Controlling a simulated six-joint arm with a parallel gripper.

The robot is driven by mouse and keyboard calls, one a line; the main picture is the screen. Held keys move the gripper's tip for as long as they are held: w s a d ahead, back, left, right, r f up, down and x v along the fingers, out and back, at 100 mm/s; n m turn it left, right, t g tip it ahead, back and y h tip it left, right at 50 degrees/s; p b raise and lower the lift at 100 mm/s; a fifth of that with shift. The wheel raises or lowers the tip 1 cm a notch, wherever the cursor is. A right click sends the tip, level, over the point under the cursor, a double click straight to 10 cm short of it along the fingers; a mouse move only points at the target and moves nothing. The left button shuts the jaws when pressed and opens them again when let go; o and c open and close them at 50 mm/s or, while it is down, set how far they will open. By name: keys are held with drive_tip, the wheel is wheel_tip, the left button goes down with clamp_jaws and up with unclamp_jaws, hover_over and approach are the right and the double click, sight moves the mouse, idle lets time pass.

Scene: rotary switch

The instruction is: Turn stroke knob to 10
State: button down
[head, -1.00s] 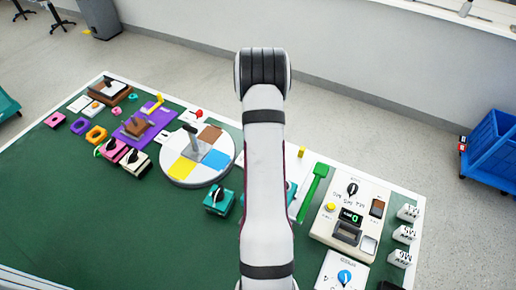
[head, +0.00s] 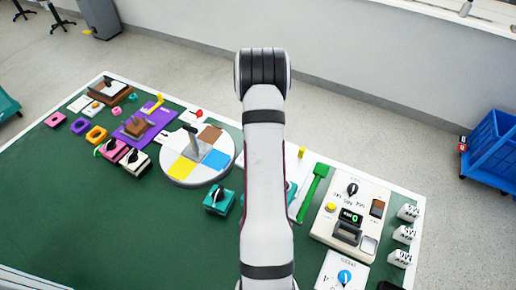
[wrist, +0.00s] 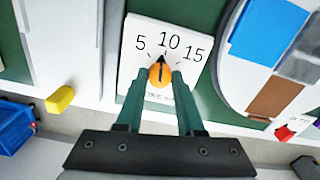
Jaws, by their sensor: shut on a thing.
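In the wrist view, a white dial plate (wrist: 190,70) carries the marks 5, 10 and 15 and an orange knob (wrist: 158,78) with a black pointer. The pointer aims up, at or very near the 10. My gripper (wrist: 159,82) has its two green fingers on either side of the knob and is shut on it. The lettering under the knob is partly hidden by the fingers and too small to read. In the head view, my arm covers the knob and the gripper.
A round board with coloured sectors (head: 178,167) is beside the dial; its edge also shows in the wrist view. A teal knob box (head: 219,201), a green lever (head: 313,190) and a white control panel (head: 358,190) stand nearby. A yellow block (wrist: 60,99) lies left of the dial.

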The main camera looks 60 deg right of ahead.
drive_tip(key=shift+m, duration=0.7)
drive_tip(key=c, duration=0.5)
unclamp_jaws()
wheel_tip(320, 180, up, 16)
drive_tip(key=shift+f, duration=0.1)
